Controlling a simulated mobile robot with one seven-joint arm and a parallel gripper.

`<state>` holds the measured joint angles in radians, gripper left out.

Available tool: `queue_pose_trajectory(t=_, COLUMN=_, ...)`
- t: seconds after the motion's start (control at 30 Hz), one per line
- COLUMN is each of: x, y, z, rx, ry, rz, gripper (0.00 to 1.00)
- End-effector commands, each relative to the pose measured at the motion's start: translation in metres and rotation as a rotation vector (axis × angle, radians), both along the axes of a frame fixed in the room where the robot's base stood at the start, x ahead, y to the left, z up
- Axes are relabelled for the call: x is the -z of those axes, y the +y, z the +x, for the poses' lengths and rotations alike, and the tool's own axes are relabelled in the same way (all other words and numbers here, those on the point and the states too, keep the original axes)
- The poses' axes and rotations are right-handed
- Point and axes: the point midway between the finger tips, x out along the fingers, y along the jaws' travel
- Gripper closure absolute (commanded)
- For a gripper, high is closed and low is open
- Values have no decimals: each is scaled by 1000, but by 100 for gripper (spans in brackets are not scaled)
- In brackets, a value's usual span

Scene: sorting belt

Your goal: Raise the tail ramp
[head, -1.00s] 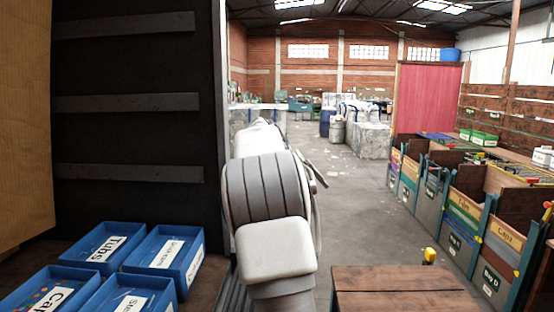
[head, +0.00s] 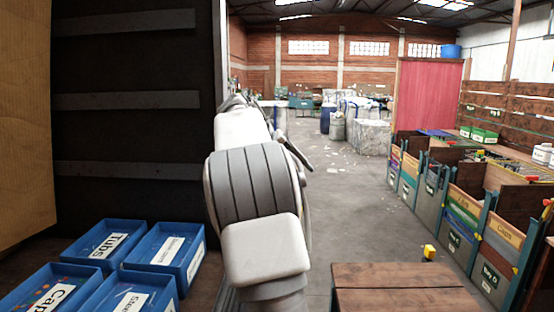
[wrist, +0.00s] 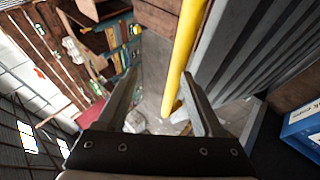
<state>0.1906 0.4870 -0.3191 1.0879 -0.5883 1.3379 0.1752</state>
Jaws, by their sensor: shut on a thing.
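My gripper (wrist: 161,82) shows in the wrist view, with a yellow bar (wrist: 184,55) running between its fingers close to the right finger. It is shut on this bar. A grey ribbed panel (wrist: 250,50), which looks like the tail ramp, lies to the right of the bar in the wrist view. How the bar joins the panel is not visible. In the head view my arm hides the gripper and the bar.
Blue labelled bins, one marked Tubs (head: 105,243), stand at the lower left beside a dark wall (head: 130,130). Sorting bays (head: 465,215) line the right. The middle floor is open.

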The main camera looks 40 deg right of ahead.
Motion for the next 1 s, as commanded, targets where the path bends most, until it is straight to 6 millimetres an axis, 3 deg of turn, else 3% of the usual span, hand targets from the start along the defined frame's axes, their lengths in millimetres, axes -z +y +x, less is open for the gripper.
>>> queue_pose_trajectory(t=1.0, x=-41, y=52, z=10, rx=-3, ry=2, rz=5, gripper=43)
